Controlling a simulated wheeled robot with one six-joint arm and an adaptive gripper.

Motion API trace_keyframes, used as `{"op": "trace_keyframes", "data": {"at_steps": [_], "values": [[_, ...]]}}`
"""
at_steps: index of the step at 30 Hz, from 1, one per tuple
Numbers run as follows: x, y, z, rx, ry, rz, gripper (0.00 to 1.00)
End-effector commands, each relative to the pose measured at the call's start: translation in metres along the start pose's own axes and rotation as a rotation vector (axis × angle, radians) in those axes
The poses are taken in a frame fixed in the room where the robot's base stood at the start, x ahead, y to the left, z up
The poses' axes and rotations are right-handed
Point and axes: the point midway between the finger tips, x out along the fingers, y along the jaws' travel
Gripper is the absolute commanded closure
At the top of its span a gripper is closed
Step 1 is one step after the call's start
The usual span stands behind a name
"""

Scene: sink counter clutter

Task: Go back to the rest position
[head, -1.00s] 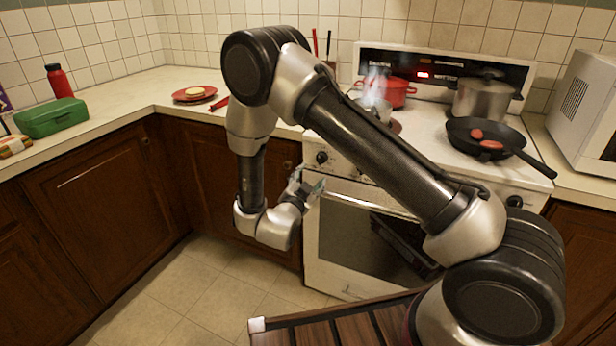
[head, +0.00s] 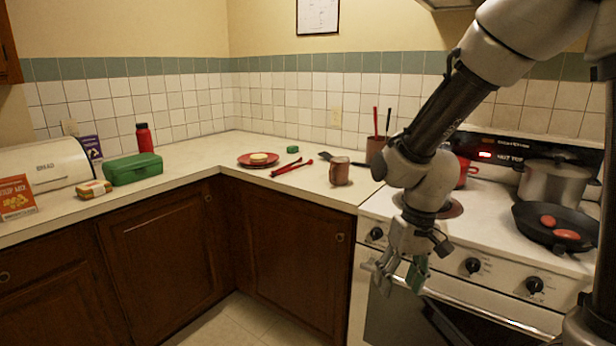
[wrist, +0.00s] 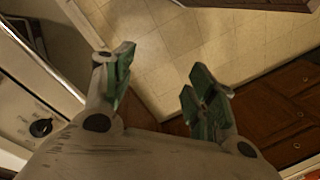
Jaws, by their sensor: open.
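My gripper (head: 400,277) hangs pointing down in front of the stove's (head: 480,265) front panel in the head view. Its fingers are spread and empty. In the wrist view my gripper (wrist: 160,90) shows two green-padded fingertips well apart, with only the tiled floor (wrist: 180,60) between them. My arm covers part of the stove top and the red pot (head: 465,170).
On the stove stand a steel pot (head: 553,184) and a black pan (head: 560,243) with red pieces. The counter holds a brown mug (head: 340,172), red plate (head: 258,163), green box (head: 132,169), red bottle (head: 144,138) and bread bin (head: 45,164). Floor is clear.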

Motion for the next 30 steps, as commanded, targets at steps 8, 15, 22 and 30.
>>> {"op": "trace_keyframes", "data": {"at_steps": [8, 15, 22, 30], "values": [[-0.108, 0.078, 0.095, -0.013, 0.056, 0.108, 0.43], [-0.163, 0.11, 0.136, 0.088, 0.305, 0.16, 0.43], [-0.188, 0.121, 0.151, 0.16, 0.425, 0.178, 0.43], [-0.187, 0.121, 0.151, 0.162, 0.424, 0.178, 0.43]]}}
